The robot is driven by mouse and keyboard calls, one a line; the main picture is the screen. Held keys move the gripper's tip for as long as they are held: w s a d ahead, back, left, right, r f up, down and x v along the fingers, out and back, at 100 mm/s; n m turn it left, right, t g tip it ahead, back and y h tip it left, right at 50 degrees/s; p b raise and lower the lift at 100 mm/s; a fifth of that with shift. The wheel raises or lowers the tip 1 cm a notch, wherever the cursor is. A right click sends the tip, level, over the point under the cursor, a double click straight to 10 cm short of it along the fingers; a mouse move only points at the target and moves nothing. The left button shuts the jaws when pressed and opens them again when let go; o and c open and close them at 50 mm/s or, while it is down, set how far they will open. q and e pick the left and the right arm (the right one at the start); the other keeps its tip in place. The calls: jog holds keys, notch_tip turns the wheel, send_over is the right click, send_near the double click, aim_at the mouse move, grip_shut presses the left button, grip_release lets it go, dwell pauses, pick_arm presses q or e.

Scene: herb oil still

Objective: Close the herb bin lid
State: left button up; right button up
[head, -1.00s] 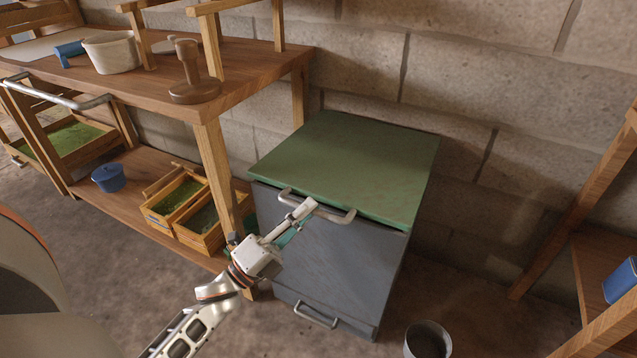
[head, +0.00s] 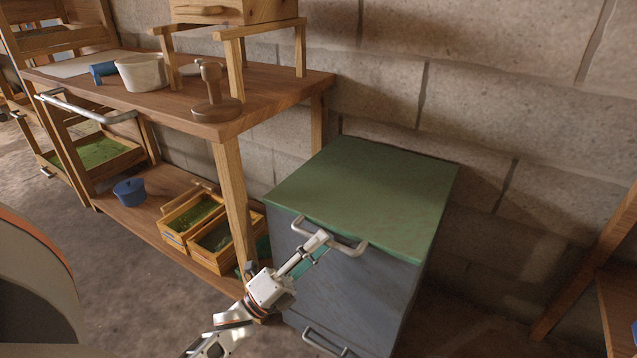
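The herb bin is a grey box (head: 350,298) against the block wall, with a flat green lid (head: 365,195). The lid lies across the top of the box, and no clear gap shows along its front edge. A metal bar handle (head: 350,249) runs along the lid's front. My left gripper (head: 318,243) is at the left part of this handle, its tip overlapping the bar. Whether its fingers are closed around the bar is not clear. My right gripper is not in view.
A wooden workbench (head: 190,125) stands close at the bin's left, its front leg (head: 231,195) beside my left arm. A second metal handle (head: 325,342) sits low on the bin's front. A wooden rack (head: 585,260) stands at the right. Floor shows between bin and rack.

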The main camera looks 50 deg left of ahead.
pick_arm(q)
jog(key=shift+f, duration=0.7)
jog(key=shift+r, duration=0.15)
jog(key=shift+s, duration=0.1)
jog(key=v, duration=1.1)
jog(key=shift+s, duration=0.35)
jog(key=shift+r, duration=0.2)
